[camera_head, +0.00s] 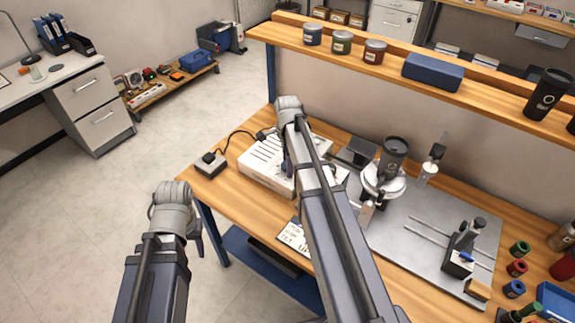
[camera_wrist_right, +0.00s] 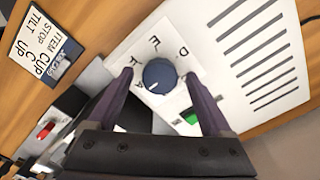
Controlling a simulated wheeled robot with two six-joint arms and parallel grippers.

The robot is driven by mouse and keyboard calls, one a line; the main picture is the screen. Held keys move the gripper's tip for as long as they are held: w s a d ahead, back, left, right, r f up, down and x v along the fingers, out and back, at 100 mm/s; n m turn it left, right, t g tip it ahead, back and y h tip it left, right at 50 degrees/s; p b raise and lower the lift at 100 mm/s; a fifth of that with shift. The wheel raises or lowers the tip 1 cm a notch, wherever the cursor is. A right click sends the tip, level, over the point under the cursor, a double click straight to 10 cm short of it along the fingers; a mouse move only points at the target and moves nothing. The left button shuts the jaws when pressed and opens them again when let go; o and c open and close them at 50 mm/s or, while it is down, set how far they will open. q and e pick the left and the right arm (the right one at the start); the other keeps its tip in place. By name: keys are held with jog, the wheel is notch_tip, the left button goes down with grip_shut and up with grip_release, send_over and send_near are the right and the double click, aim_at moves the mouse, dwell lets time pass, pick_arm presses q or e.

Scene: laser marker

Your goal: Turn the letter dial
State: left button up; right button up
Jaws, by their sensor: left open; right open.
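The blue round dial (camera_wrist_right: 158,76) sits on a white panel of the white control box (camera_wrist_right: 215,75), with black letters around it. My right gripper (camera_wrist_right: 160,77) is open, one finger on each side of the dial, with a small gap showing on both sides. In the head view the white box (camera_head: 252,168) lies at the left end of the bench, and my right arm hides the dial and most of the right gripper. My left gripper (camera_head: 196,238) is open, off the bench's left edge; it is mostly hidden behind my left arm.
A green button (camera_wrist_right: 190,115) is close to the right finger. A sign card (camera_wrist_right: 46,52) and a red switch (camera_wrist_right: 46,130) lie to the left. A black box with a cable (camera_head: 210,163) stands at the bench corner.

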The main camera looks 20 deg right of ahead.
grip_shut()
dwell(0.6)
jog(key=n, duration=1.1)
jog(key=shift+n, duration=0.3)
jog(key=n, duration=1.1)
jog(key=shift+n, duration=0.7)
